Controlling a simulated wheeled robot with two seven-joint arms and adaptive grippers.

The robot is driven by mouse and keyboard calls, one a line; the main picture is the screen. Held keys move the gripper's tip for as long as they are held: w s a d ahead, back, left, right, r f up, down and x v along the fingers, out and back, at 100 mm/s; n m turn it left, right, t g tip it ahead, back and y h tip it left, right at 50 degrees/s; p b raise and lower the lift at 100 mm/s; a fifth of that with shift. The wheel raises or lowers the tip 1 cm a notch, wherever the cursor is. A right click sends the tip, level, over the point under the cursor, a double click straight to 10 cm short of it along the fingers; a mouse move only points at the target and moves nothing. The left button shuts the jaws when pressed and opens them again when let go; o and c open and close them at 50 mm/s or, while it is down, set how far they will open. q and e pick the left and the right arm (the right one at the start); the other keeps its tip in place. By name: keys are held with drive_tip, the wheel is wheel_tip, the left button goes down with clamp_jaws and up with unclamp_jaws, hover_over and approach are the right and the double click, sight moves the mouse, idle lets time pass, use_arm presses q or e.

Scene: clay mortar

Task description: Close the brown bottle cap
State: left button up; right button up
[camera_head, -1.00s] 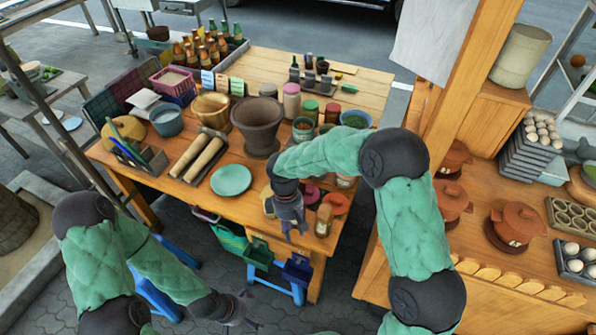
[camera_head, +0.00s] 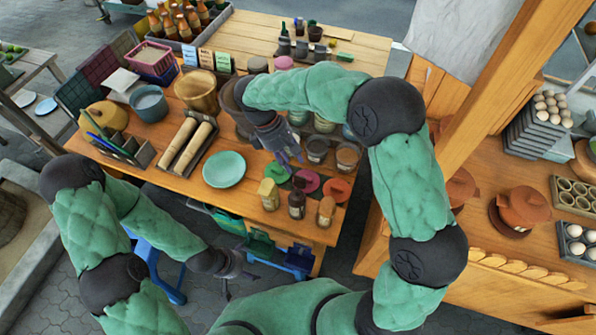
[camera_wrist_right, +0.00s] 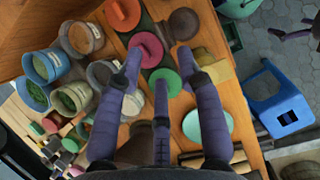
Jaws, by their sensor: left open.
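A small dark brown bottle (camera_head: 297,203) with a pale label stands upright near the table's front edge, between a yellow bottle (camera_head: 268,194) and a tan bottle (camera_head: 327,211). Its top looks dark; I cannot tell how the cap sits. My right gripper (camera_head: 288,152) is above the table behind the bottles, apart from them. In the right wrist view its fingers (camera_wrist_right: 160,70) are spread with nothing between them. A dark brown round top (camera_wrist_right: 184,23) shows beyond the fingers. My left gripper (camera_head: 236,275) is open and empty, low in front of the table.
A turquoise plate (camera_head: 224,169) lies to the left. A wooden post (camera_head: 480,95) rises at the right.

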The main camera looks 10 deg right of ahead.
sight(300, 182)
drive_tip(key=b+x, duration=0.1)
drive_tip(key=x, duration=0.6)
drive_tip(key=shift+w, duration=0.1)
drive_tip(key=shift+c, duration=0.3)
clamp_jaws()
